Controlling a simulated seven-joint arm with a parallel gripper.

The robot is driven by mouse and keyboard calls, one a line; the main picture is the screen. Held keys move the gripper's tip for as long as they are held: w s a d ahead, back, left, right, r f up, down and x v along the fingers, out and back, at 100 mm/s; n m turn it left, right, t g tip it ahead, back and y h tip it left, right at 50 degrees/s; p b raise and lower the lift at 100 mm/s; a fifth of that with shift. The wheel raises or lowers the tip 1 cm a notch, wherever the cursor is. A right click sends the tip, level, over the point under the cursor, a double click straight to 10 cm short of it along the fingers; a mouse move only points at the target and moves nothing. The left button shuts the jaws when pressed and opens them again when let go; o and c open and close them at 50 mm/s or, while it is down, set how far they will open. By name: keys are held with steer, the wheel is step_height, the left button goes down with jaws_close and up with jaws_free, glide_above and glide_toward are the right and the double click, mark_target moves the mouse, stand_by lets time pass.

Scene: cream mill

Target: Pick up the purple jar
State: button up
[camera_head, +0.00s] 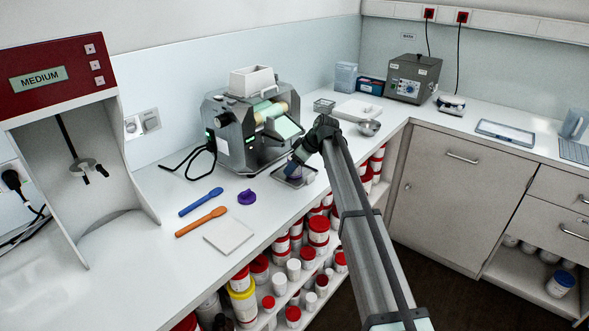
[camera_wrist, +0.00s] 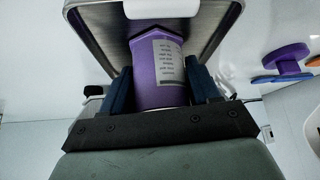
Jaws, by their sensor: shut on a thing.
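The purple jar (camera_wrist: 145,60) with a white printed label is between the two blue fingers of my gripper (camera_wrist: 161,75) in the wrist view. The fingers are shut on its sides. Behind the jar in that view is a metal tray (camera_wrist: 107,30). In the head view my gripper (camera_head: 296,166) is at the tray (camera_head: 284,179) in front of the grey mill. My arm and gripper hide most of the jar there. I cannot tell whether the jar touches the tray.
The mill (camera_head: 245,130) stands close behind my gripper. A purple lid-like piece (camera_head: 246,197), a blue spatula (camera_head: 201,202), an orange spatula (camera_head: 201,222) and a white square plate (camera_head: 229,236) lie on the counter to the left. A metal bowl (camera_head: 369,128) is to the right.

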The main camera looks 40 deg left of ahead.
steer(key=shift+c, duration=0.5)
steer(key=shift+r, duration=0.1)
steer(key=shift+r, duration=0.25)
steer(key=shift+s+d+r, duration=0.1)
steer(key=shift+s+r, duration=0.15)
steer(key=shift+r, duration=0.05)
steer(key=s+d, duration=0.1)
steer(key=s, duration=0.3)
steer(key=s+d, duration=0.1)
steer(key=s, duration=0.3)
steer(key=s+d, duration=0.1)
steer(key=s, duration=0.3)
steer(key=shift+s+d, duration=0.2)
steer(key=shift+d, duration=0.1)
step_height(320, 180, up, 13)
steer(key=s+d+f+n+g+h, duration=0.1)
steer(key=s+d+f+n+g, duration=0.2)
steer(key=s+f+n, duration=0.3)
steer(key=shift+m, duration=0.7)
steer(key=shift+s+a+f, duration=0.15)
steer(key=shift+f, duration=1.95)
steer(key=shift+s+a+f, duration=0.15)
steer(key=shift+f, duration=1.95)
steer(key=shift+f, duration=0.1)
